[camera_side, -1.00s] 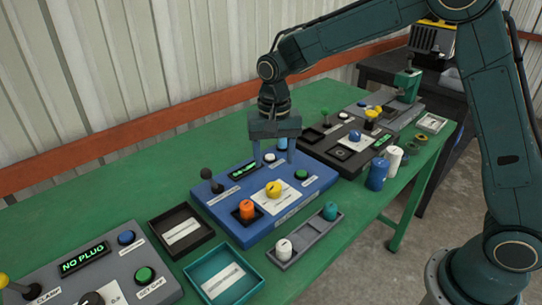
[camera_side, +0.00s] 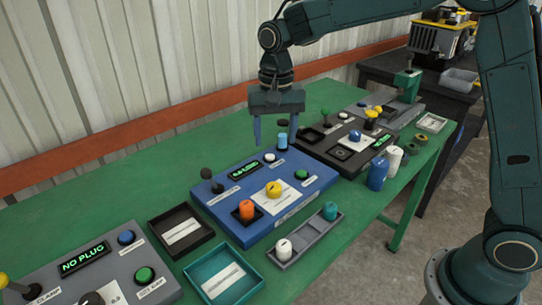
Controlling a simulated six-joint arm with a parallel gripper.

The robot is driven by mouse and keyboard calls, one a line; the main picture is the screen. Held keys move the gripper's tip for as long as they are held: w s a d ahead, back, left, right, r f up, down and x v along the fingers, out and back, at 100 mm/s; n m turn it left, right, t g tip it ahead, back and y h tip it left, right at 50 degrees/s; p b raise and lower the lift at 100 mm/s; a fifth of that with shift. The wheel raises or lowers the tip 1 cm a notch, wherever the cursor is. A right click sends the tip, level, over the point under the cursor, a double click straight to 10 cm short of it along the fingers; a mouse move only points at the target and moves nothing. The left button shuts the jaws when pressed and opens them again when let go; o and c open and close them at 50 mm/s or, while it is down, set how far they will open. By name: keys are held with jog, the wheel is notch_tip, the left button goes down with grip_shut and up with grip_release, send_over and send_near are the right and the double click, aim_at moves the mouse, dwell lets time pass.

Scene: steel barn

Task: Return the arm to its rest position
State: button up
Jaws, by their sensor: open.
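My gripper (camera_side: 275,132) is open, its two fingers pointing down above the back part of the blue control panel (camera_side: 310,192). Nothing is between the fingers. A light-blue capped piece (camera_side: 282,141) shows beside the right finger, standing at the panel's back edge. The blue panel carries a lit display (camera_side: 244,171), a black ball-topped lever (camera_side: 206,174), a yellow knob (camera_side: 273,189), an orange plug (camera_side: 246,209) and a green button (camera_side: 301,175). My arm reaches in from the upper right.
The green table (camera_side: 120,193) also holds a grey panel (camera_side: 90,277) reading "NO PLUG", a black tray (camera_side: 180,231), a teal tray (camera_side: 223,274), a grey two-slot holder (camera_side: 306,238) and a dark panel (camera_side: 347,151). Blue (camera_side: 377,174) and white (camera_side: 393,161) cylinders stand at the right edge.

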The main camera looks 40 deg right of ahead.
jog(key=s+d+r+n+t, duration=0.2)
jog(key=s+d+r, duration=0.1)
jog(key=s+r, duration=0.35)
jog(key=s+d+n+t, duration=0.1)
jog(key=s+d+n, duration=0.1)
jog(key=s, duration=0.8)
jog(key=s+d+n+t, duration=0.2)
jog(key=s+d, duration=0.1)
jog(key=s, duration=0.8)
jog(key=shift+n+t, duration=0.3)
jog(key=shift+n, duration=0.1)
